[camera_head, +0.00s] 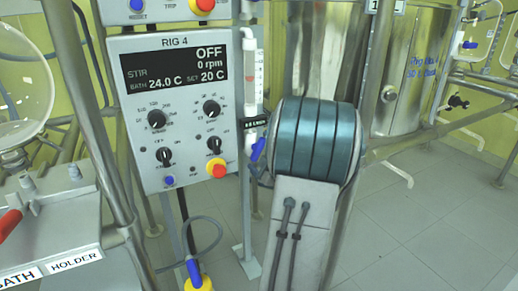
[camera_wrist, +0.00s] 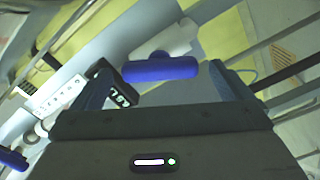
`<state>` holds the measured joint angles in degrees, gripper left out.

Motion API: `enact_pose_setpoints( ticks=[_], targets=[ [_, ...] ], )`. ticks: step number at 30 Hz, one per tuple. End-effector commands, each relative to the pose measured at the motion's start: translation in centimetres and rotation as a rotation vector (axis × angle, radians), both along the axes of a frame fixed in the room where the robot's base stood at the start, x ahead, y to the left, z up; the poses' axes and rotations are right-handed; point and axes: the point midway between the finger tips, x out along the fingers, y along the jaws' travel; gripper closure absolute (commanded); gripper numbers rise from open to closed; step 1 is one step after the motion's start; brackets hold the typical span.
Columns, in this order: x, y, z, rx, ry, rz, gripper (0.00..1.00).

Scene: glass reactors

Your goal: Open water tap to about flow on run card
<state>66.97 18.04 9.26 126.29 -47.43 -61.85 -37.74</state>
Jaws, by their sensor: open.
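The water tap's blue lever (camera_head: 257,149) shows in the head view below a clear flow tube (camera_head: 250,75) with a red mark, just left of my arm. In the wrist view the blue lever (camera_wrist: 160,70) lies crosswise between the fingertips of my gripper (camera_wrist: 160,78), with a pale pipe behind it. The fingers are open, one on each side of the lever; contact cannot be told. A small dark readout (camera_head: 255,123) sits by the tube, too small to read surely. In the head view my arm hides the gripper. I cannot make out a run card.
The RIG 4 panel (camera_head: 172,110) stands left of the tap, with knobs and a red-yellow button (camera_head: 217,169). Metal posts (camera_head: 375,70) and a steel vessel (camera_head: 413,70) stand behind my arm at right. Another blue handle (camera_wrist: 12,158) shows at the wrist view's left edge.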

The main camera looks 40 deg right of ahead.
Motion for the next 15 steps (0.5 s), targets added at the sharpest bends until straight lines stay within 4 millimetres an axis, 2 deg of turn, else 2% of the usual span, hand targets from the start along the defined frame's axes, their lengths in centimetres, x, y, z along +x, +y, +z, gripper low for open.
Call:
enact_pose_setpoints(
  ticks=[9,15],
  targets=[
    [-7.1,2.1,0.3,0.0,0.001,-0.005,0.02],
    [-9.9,3.0,0.2,0.0,0.001,-0.004,0.02]
  ],
)
